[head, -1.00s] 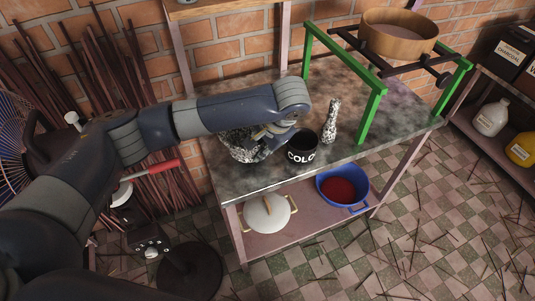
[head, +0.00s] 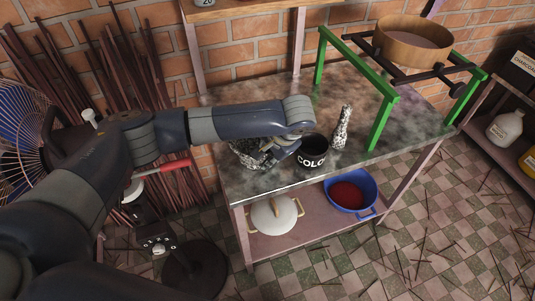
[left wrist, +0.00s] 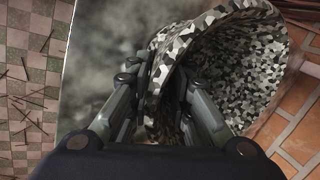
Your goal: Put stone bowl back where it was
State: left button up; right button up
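The stone bowl (head: 245,153), speckled black and white, is at the left end of the grey stone-topped table (head: 240,187). My left gripper (head: 277,154) reaches it from above; the arm and gripper cover part of it in the head view. In the left wrist view the bowl (left wrist: 243,62) has its opening turned toward the camera. The fingers of my left gripper (left wrist: 160,88) sit on either side of the bowl's wall, one inside and one outside, closed on it. Whether the bowl's base touches the tabletop is hidden. My right gripper is not in view.
A black pot with white lettering (head: 312,153) stands close right of the gripper, with a speckled pestle-like piece (head: 342,127) beyond it. A green frame (head: 380,125) with a wooden sieve (head: 413,45) occupies the right side. A white lidded pot (head: 272,217) and blue basin (head: 347,207) are below.

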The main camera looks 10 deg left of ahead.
pick_arm(q)
jog(key=o, duration=0.3)
jog(key=shift+s, duration=0.1)
jog(key=shift+d+r, duration=0.15)
jog(key=shift+r, duration=0.2)
jog(key=v, duration=1.1)
jog(key=shift+r, duration=0.3)
jog(key=shift+s+f, duration=0.1)
